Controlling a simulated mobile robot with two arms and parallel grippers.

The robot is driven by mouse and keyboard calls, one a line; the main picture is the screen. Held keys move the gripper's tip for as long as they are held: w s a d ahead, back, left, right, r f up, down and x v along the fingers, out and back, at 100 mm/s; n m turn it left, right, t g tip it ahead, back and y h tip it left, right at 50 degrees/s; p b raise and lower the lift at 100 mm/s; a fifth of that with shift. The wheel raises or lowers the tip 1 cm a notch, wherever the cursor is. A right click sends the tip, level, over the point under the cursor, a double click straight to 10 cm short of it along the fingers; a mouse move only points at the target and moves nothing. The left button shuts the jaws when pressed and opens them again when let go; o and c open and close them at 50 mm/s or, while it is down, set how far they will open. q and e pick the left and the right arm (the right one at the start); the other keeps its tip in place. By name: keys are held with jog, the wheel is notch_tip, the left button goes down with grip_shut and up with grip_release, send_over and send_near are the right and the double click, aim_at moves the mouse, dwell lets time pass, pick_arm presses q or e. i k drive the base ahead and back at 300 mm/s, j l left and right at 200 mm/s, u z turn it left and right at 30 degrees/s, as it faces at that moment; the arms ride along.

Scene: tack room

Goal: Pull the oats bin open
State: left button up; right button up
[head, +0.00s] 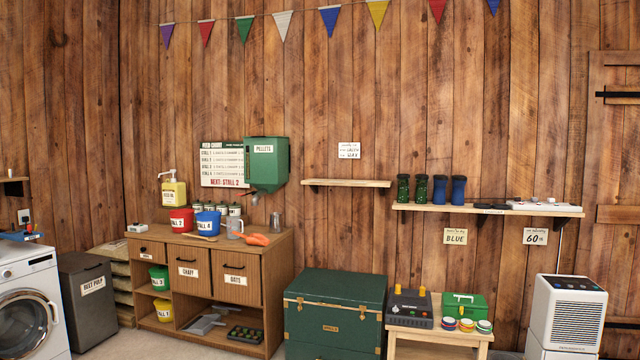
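The oats bin (236,283) is the right-hand tilt or drawer front in the wooden feed cabinet (270,259). It has a white label reading OATS and a dark handle near its top. It looks closed, flush with the chaff bin (189,273) on its left. Neither of my grippers shows in the head view, and the cabinet stands some way off across the room.
On the cabinet top stand red and blue buckets (208,223), a yellow pump bottle, a jug and an orange scoop. A green trunk (335,312) stands right of the cabinet. A beet pulp bin (87,300) and a washer (28,300) are at left.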

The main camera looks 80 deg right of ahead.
aim_at(237, 277)
jog(key=z, duration=2)
jog(key=i+j+u, duration=0.3)
jog(key=i, duration=0.3)
jog(key=i+j+u, duration=0.3)
jog(key=i, duration=0.3)
jog(key=i+l+u, duration=0.1)
jog(key=i+u, duration=0.2)
jog(key=i, duration=0.3)
